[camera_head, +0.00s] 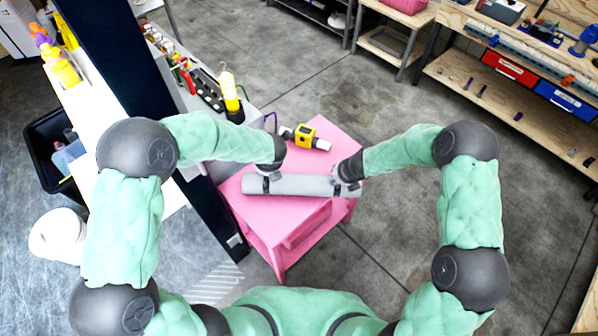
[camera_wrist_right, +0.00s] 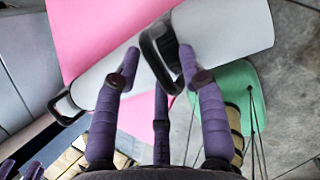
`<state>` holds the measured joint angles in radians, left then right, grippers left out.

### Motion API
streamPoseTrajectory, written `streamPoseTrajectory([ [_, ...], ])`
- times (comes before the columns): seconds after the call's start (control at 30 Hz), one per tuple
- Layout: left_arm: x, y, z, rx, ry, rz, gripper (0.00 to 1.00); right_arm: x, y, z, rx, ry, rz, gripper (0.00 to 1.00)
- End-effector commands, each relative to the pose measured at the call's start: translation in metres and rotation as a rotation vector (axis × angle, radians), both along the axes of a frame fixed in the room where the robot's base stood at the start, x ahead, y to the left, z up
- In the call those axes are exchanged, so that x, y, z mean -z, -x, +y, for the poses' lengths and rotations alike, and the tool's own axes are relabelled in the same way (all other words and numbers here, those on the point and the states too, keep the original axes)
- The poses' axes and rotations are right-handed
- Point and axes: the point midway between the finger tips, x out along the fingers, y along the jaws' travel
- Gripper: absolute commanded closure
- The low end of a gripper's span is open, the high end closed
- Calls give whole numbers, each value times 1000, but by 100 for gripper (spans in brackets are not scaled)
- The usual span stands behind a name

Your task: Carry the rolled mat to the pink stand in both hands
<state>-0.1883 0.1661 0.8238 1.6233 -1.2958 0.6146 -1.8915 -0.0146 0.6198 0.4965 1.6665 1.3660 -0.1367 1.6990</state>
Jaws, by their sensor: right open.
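The rolled mat (camera_head: 305,185) is a pale grey cylinder with dark straps. It lies level across the top of the pink stand (camera_head: 258,212), close to its front edge. In the right wrist view the mat (camera_wrist_right: 230,28) crosses the picture and a black strap loop stands out from it. My right gripper (camera_head: 347,180) is at the mat's right end. Its purple fingers are spread in the wrist view (camera_wrist_right: 160,66), with tips beside the mat and strap. My left gripper (camera_head: 266,180) is at the mat's left end; its fingers are mostly hidden by the wrist.
A yellow and black device with white ends (camera_head: 305,136) lies on the stand behind the mat. A dark post (camera_head: 130,75) and a tool-filled bench (camera_head: 205,140) stand close on the left. Wooden shelves (camera_head: 500,105) line the right. Grey floor (camera_head: 400,235) is clear right of the stand.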

Motion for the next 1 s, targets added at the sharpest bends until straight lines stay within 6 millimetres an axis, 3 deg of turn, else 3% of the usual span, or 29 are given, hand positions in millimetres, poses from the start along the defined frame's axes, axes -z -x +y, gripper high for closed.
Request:
streamPoseTrajectory([
  [0.27,-5,3,-1,1,0,1,58,-15,5,-3,0,0,-1,58],
  [0.7,-4,2,-1,1,0,1,58,-76,31,-16,1,0,-2,58],
  [1.0,-4,2,-1,1,0,1,58,-102,42,-22,1,1,-1,58],
])
